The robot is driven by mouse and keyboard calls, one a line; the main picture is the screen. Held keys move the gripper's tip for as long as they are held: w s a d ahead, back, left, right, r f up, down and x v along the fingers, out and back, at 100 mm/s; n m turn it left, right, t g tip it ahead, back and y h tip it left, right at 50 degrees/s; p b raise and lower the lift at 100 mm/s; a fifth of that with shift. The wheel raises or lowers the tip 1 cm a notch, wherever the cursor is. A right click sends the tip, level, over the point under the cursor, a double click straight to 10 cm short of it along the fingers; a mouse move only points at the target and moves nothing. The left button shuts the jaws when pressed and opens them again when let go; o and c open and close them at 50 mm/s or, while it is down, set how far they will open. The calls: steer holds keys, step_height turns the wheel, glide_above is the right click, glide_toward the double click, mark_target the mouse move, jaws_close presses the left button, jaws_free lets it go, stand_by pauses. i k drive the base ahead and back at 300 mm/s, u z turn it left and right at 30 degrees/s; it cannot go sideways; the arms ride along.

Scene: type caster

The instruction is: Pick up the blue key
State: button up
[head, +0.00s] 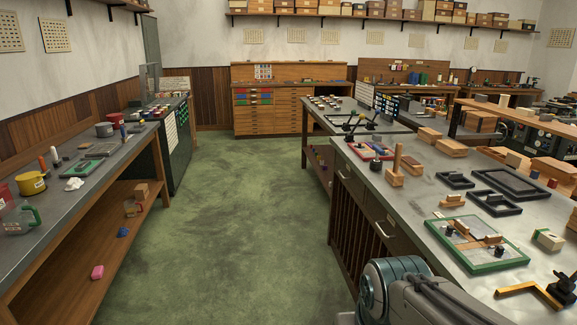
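No key shape can be made out clearly. A small blue object (123,232) lies on the lower wooden shelf of the left bench; it is too small to tell whether it is the blue key. My arm's links show at the bottom right, beside the right bench, but my gripper is not in view.
The left bench (62,193) holds a yellow tin (31,183) and a glass jug (20,219). A pink object (97,271) lies on its shelf. The right bench (420,212) carries trays and wooden blocks. The green floor (225,215) between is clear.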

mark_target(377, 150)
steer(key=i, duration=3.85)
steer(key=z, duration=1.75)
